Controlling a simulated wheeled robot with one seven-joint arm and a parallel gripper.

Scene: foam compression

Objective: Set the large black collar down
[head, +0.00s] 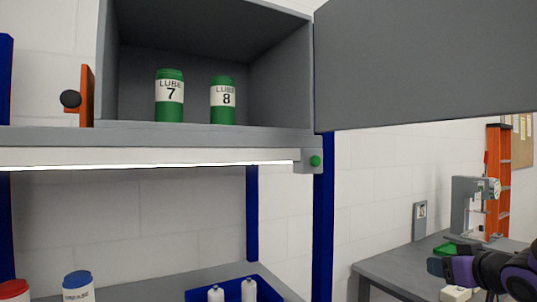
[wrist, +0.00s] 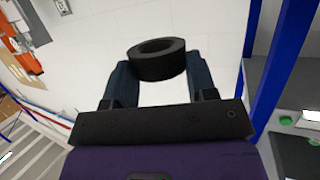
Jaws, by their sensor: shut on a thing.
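The large black collar (wrist: 163,69) is a thick dark ring, seen in the wrist view between the two blue-grey fingers of my gripper (wrist: 160,64). The fingers press on it from both sides and hold it at their tips, clear of any surface that I can see. In the head view my gripper (head: 436,266) is at the lower right, in front of the grey bench. The collar cannot be made out there.
The grey bench (head: 378,273) at right carries a small press-like machine (head: 470,207) and a green tray (head: 446,249). An open cabinet holds two green lube jars (head: 169,97) (head: 223,101). Its grey door (head: 425,65) hangs open. A blue bin (head: 233,292) with white bottles stands below.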

